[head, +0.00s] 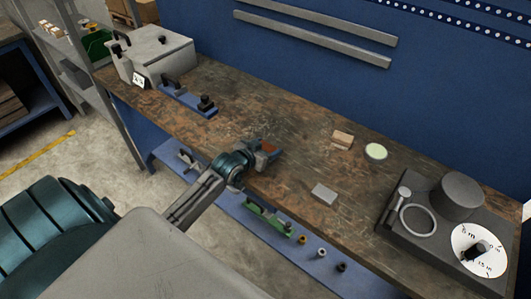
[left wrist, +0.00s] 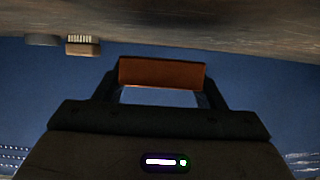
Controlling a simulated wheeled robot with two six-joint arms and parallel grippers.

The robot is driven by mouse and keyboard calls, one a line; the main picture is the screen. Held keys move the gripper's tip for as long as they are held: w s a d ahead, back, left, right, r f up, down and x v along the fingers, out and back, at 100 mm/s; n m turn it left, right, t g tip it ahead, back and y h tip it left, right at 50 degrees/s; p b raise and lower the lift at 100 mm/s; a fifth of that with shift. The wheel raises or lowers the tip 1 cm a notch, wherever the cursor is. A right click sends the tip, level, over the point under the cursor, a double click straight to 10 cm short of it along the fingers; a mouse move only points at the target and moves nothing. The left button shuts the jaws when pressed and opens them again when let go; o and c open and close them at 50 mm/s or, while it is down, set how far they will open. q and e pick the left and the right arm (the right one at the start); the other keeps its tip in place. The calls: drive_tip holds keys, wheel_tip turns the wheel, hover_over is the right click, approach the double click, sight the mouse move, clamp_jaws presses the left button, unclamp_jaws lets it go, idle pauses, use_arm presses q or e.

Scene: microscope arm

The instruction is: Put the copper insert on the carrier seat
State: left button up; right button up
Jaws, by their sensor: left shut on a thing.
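My left gripper (head: 264,155) is over the middle of the wooden workbench (head: 270,118). It is shut on the copper insert (head: 267,146), a small reddish-brown block. In the left wrist view the insert (left wrist: 161,73) spans the tips of the two dark fingers. The bench top fills the upper part of that view, with a gap between it and the insert. A blue fixture (head: 188,98) with dark knobs lies at the bench's left part, apart from the gripper. I cannot tell for sure which part is the carrier seat. My right gripper does not show.
A grey metal box (head: 158,55) stands at the far left. A wooden brush (head: 342,139), a pale green disc (head: 376,152) and a grey plate (head: 324,193) lie right of the gripper. A dark dial device (head: 455,205) fills the right end. Small parts lie on the blue lower shelf (head: 310,255).

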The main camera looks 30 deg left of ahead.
use_arm(q)
drive_tip(key=shift+f+p, duration=0.65)
drive_tip(key=shift+f, duration=0.85)
drive_tip(key=shift+f, duration=0.1)
drive_tip(key=o, duration=1.4)
drive_tip(key=shift+s, duration=0.1)
drive_tip(key=shift+f, duration=0.15)
